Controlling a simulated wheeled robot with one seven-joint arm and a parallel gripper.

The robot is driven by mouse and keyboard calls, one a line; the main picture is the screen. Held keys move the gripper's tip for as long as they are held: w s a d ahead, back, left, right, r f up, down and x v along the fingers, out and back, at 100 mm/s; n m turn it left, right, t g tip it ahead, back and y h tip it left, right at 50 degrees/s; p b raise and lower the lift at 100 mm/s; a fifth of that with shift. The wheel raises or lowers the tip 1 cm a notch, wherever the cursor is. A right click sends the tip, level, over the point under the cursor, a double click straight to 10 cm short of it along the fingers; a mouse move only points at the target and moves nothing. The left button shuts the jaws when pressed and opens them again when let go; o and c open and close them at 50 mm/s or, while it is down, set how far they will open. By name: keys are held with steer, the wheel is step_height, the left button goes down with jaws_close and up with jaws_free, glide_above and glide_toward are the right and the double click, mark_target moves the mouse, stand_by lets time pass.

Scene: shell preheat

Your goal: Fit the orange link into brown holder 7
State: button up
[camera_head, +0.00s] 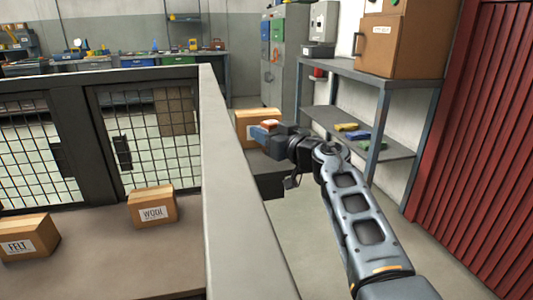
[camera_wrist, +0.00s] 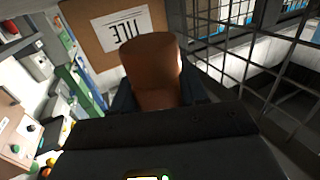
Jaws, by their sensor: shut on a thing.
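My gripper (camera_head: 263,131) is shut on the orange link and holds it out at the far end of my arm, in front of a cardboard box. In the head view only a small orange part of the link (camera_head: 270,123) shows above the jaws. In the wrist view the link (camera_wrist: 150,68) looks orange-brown with a rounded end, and it sticks out past the dark gripper body, which hides its lower part. I cannot make out brown holder 7 in either view.
The cardboard box (camera_head: 246,117), marked JUTE in the wrist view (camera_wrist: 85,35), is just beyond the link. A pale wall (camera_head: 232,190) and mesh panels (camera_head: 150,135) stand left of my arm. A grey shelf (camera_head: 385,148) and a red ribbed wall (camera_head: 485,150) stand right.

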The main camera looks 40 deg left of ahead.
step_height(320, 180, down, 4)
steer(key=b, duration=0.2)
steer(key=shift+b, duration=0.35)
steer(key=shift+r, duration=0.15)
steer(key=o, duration=1.2)
steer(key=shift+s+d+r+p, duration=0.1)
steer(key=shift+d+p, duration=0.5)
steer(key=shift+p, duration=0.15)
steer(key=shift+p+v, duration=3.15)
steer(key=shift+v, duration=2.3)
